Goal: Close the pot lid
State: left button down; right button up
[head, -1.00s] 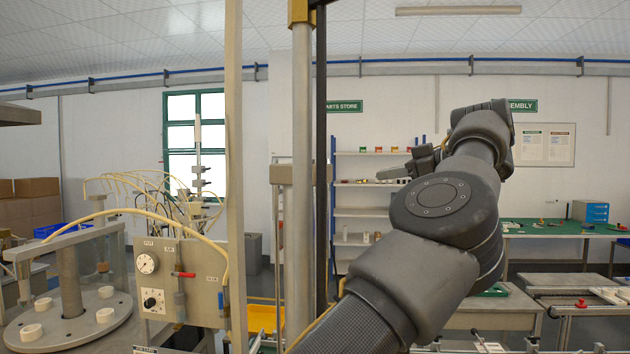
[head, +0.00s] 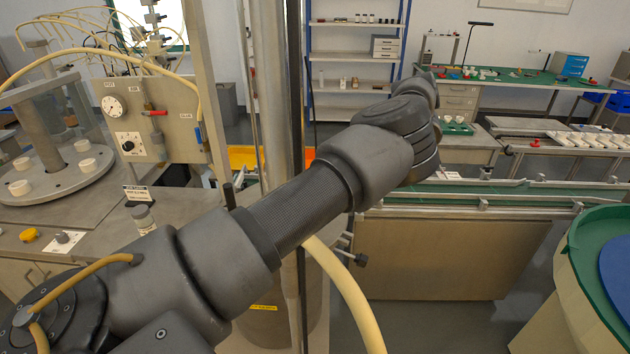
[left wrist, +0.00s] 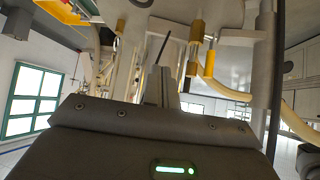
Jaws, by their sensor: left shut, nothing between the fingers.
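My left arm crosses the head view from the lower left towards the upper right, in front of a metal column. Its gripper is hidden in the head view. In the left wrist view my left gripper (left wrist: 167,86) shows narrow fingers, shut and empty. A metal cylindrical vessel (head: 268,325), probably the pot, stands low behind my arm. Its top is hidden by the arm, so I cannot make out the lid or its position. A yellow hose (head: 345,290) curves down beside it. I cannot tell whether the gripper touches anything. My right gripper is not in view.
The upright metal column (head: 274,100) stands close behind my arm. A gauge panel (head: 150,115) and a round plate with white cups (head: 58,180) are at the left. A conveyor (head: 470,196) runs behind. A green-rimmed round bin (head: 590,240) is at the right. Floor shows between them.

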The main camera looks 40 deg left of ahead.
pick_arm(q)
jog(key=s+a+f+p, duration=0.3)
jog(key=a+f, duration=0.2)
jog(key=a, duration=0.4)
jog(key=shift+s, duration=0.4)
jog(key=shift+a+f, duration=0.1)
jog(key=shift+f, duration=0.1)
